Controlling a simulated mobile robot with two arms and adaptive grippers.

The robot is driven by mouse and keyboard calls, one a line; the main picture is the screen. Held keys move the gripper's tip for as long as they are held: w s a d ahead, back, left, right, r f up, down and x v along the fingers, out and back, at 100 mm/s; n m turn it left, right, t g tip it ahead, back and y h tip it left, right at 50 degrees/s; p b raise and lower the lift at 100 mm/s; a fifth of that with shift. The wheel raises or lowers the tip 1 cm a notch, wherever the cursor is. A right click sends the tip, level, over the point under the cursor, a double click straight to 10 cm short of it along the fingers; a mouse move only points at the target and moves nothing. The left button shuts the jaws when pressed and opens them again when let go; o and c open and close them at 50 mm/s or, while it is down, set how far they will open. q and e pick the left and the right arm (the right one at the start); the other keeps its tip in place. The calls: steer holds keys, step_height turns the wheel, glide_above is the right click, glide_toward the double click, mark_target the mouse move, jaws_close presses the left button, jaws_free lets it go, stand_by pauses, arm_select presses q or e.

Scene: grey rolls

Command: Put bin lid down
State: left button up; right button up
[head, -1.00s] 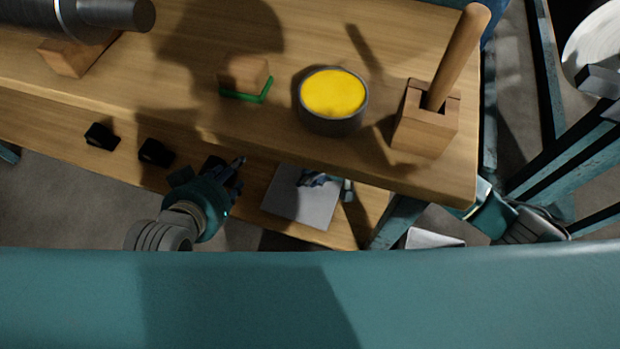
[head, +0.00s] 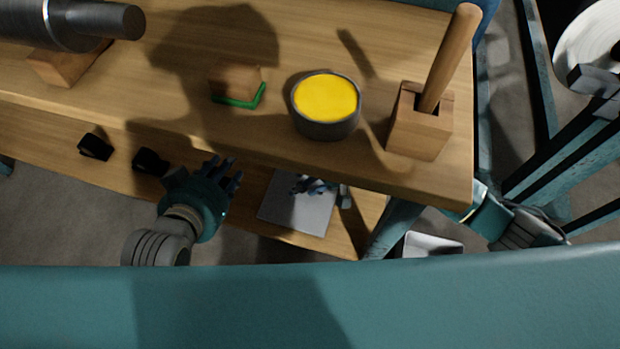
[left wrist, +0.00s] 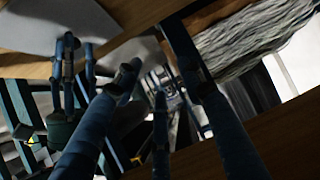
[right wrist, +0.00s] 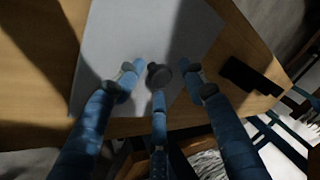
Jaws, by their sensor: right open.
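The bin lid (head: 300,212) looks like a flat, light grey square plate lying on the lower wooden shelf, below the front edge of the upper board. In the right wrist view the lid (right wrist: 150,35) has a small round dark knob (right wrist: 158,75). My right gripper (head: 318,186) is over the lid. Its fingers (right wrist: 160,78) are spread around the knob, open; I cannot tell whether they touch it. My left gripper (head: 228,172) is left of the lid by the shelf's front edge, fingers spread and empty. The bin itself I cannot make out surely.
On the upper board stand a bowl of yellow stuff (head: 326,98), a wooden block with a tilted handle (head: 420,120) and a wooden block with a green base (head: 238,86). Two black pieces (head: 150,161) sit on the lower shelf. Grey stringy material (left wrist: 240,45) shows in the left wrist view.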

steer(key=p+v, duration=0.1)
steer(key=v, duration=0.3)
steer(key=shift+p, duration=0.3)
arm_select(q)
steer(key=s+a+f+g+y, duration=0.1)
steer(key=s+a+f+g, duration=0.1)
steer(key=s, duration=0.5)
steer(key=s+a+f+g+y+p, duration=0.1)
steer(key=s+a+f+g, duration=0.1)
steer(key=s+f+g, duration=0.3)
steer(key=shift+s+a+f, duration=0.4)
steer(key=shift+s+f, duration=0.3)
steer(key=shift+s, duration=0.45)
arm_select(e)
steer(key=v, duration=0.3)
steer(key=shift+r, duration=0.15)
